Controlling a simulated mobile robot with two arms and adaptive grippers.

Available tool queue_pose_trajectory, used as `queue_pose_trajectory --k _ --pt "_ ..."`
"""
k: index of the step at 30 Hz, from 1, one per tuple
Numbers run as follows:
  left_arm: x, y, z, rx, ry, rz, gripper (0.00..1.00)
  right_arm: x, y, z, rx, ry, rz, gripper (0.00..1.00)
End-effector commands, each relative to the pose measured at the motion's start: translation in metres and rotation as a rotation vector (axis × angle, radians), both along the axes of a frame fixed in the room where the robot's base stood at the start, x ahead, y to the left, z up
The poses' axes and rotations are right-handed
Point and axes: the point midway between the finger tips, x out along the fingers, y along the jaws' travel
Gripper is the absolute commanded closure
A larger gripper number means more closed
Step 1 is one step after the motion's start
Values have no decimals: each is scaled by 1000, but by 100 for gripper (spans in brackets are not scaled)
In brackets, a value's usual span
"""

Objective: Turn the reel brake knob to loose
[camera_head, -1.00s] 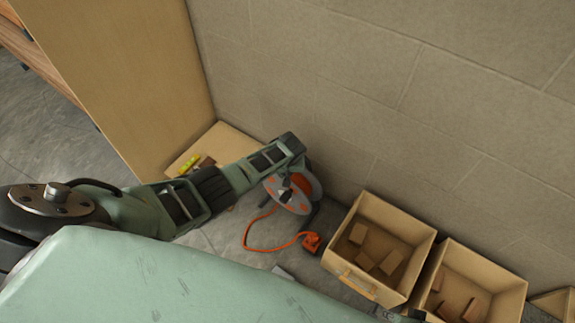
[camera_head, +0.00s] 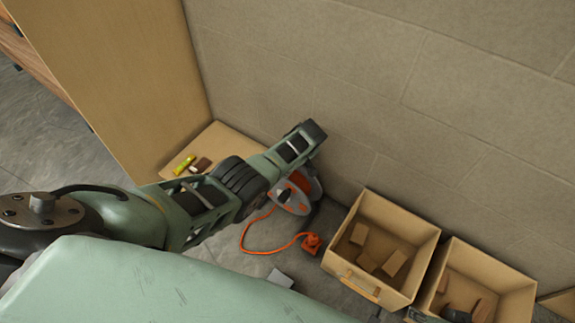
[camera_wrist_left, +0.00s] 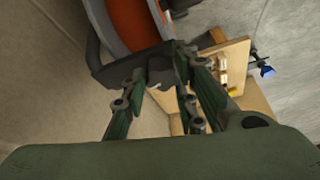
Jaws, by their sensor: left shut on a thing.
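The cable reel (camera_head: 304,187), with an orange drum and pale side discs, stands on the floor by the wall. A dark hub shows on its near disc. My left arm reaches over it from the left, and its gripper is hidden behind the wrist in the head view. In the left wrist view, my left gripper (camera_wrist_left: 180,68) is shut on a small dark piece at the reel's black frame, which looks like the brake knob (camera_wrist_left: 181,52). The fingers cover much of it, so its turned position cannot be read. A dark part low right, perhaps my right gripper (camera_head: 455,314), is mostly cut off.
An orange cable (camera_head: 262,250) loops on the floor to an orange plug block (camera_head: 311,243). Two open boxes with brown blocks, a left box (camera_head: 346,281) and a right box (camera_head: 515,292), stand right of the reel. A cardboard panel (camera_head: 125,75) rises at the left.

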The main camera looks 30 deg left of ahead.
Motion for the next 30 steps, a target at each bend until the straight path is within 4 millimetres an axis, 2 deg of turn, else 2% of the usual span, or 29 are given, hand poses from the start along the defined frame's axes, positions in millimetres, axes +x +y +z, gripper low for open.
queue_pose_trajectory --k 1,15,16,19,30 --pt "8 -6 3 -11 -21 0 99 0 0 -2 0 -1 0 60" --pt "9 -5 6 -10 -24 11 100 0 0 -2 0 0 0 60" --pt "10 -5 6 -10 -25 10 71 0 0 -2 0 0 0 60" --pt "9 -5 6 -9 -24 10 62 0 0 -2 0 0 0 60" --pt "6 -2 4 -4 -15 12 61 0 0 -2 0 0 0 60"
